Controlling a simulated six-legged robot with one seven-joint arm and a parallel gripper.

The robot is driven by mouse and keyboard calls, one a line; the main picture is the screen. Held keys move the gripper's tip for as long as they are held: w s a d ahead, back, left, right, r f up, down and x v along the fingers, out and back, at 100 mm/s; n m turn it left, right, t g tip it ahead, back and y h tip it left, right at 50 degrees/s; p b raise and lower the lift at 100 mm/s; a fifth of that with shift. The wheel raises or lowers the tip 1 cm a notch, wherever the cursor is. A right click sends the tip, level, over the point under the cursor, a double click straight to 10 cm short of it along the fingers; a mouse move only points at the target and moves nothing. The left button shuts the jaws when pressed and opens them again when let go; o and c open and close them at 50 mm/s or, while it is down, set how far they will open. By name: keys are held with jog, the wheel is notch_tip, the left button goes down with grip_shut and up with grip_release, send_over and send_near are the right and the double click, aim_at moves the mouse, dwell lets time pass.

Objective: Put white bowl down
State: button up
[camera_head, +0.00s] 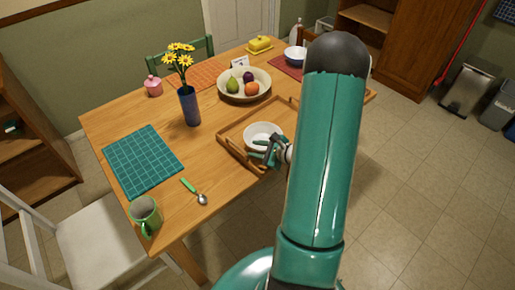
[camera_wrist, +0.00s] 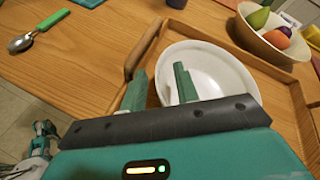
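The white bowl (camera_head: 261,130) is upright within the wooden tray (camera_head: 232,153), at the tray's left part in the head view. It also shows in the wrist view (camera_wrist: 220,77), just beyond my fingers. My gripper (camera_head: 264,152) is at the bowl's near rim. In the wrist view the fingertips (camera_wrist: 160,80) stand apart, the left one outside the bowl's rim and the right one over its inside. A gap shows between the fingers and the rim. The bowl looks to rest on the tray floor, but its underside is hidden.
A fruit bowl (camera_head: 235,94) stands behind the tray. A blue vase of yellow flowers (camera_head: 190,108), a teal placemat (camera_head: 143,160), a spoon (camera_head: 194,191) and a green mug (camera_head: 145,214) are to the left. My arm hides the tray's right part.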

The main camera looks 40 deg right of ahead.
jog(key=shift+s+r, duration=0.1)
jog(key=shift+r, duration=0.05)
jog(key=v, duration=1.2)
jog(key=w+a+r+n+g+y, duration=0.15)
jog(key=a+r+n+g, duration=0.35)
jog(key=a, duration=0.5)
jog(key=w+a+r+n+g+y, duration=0.1)
jog(key=a+r+n+g+y, duration=0.1)
jog(key=a+r+n, duration=0.55)
jog(key=s+a+r+n+h, duration=0.7)
jog(key=a+r+n, duration=0.4)
jog(key=n, duration=0.3)
jog(key=shift+s+r+h, duration=0.2)
jog(key=shift+s+h, duration=0.1)
jog(key=shift+h, duration=0.15)
